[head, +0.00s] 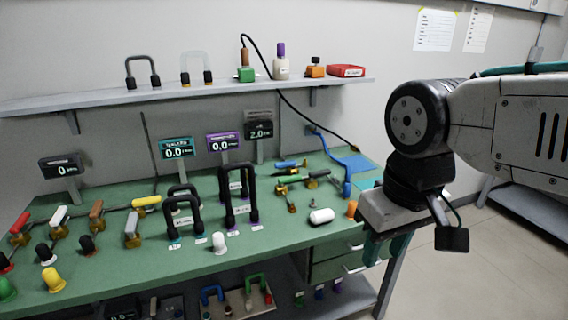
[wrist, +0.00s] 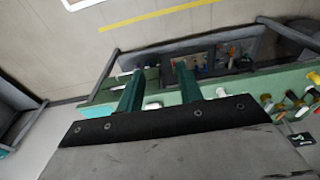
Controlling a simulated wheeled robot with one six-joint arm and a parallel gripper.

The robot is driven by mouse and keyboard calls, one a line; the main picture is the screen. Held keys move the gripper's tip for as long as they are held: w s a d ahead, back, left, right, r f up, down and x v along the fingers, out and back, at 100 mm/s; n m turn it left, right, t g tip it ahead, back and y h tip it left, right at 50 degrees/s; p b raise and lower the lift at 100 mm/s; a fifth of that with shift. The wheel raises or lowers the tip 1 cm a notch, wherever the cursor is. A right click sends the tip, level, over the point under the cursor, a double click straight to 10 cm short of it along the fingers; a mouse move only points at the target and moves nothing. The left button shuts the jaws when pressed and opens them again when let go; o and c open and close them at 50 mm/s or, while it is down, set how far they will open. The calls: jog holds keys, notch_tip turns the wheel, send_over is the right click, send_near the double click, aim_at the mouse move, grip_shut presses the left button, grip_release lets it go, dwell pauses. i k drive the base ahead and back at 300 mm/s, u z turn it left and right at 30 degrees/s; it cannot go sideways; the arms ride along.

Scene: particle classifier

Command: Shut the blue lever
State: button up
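A small blue lever (head: 288,164) appears to lie flat near the back of the green workbench (head: 180,266), right of the middle, among brass valves with green and black handles. My gripper (head: 386,250) is beyond the right front edge of the bench, well apart from the lever, with its fingers pointing down. In the wrist view my gripper's (wrist: 159,68) two teal fingers are apart with nothing between them. I cannot pick out the blue lever in the wrist view.
A larger blue bent piece (head: 357,164) stands at the bench's right end. A white cylinder (head: 321,216) and an orange knob (head: 352,208) are near the right front edge. Black handles (head: 240,206) stand mid-bench. A shelf (head: 205,92) runs above.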

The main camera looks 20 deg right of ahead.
aim_at(292, 163)
jog(key=u, duration=0.15)
jog(key=i, duration=1.15)
jog(key=z, duration=0.55)
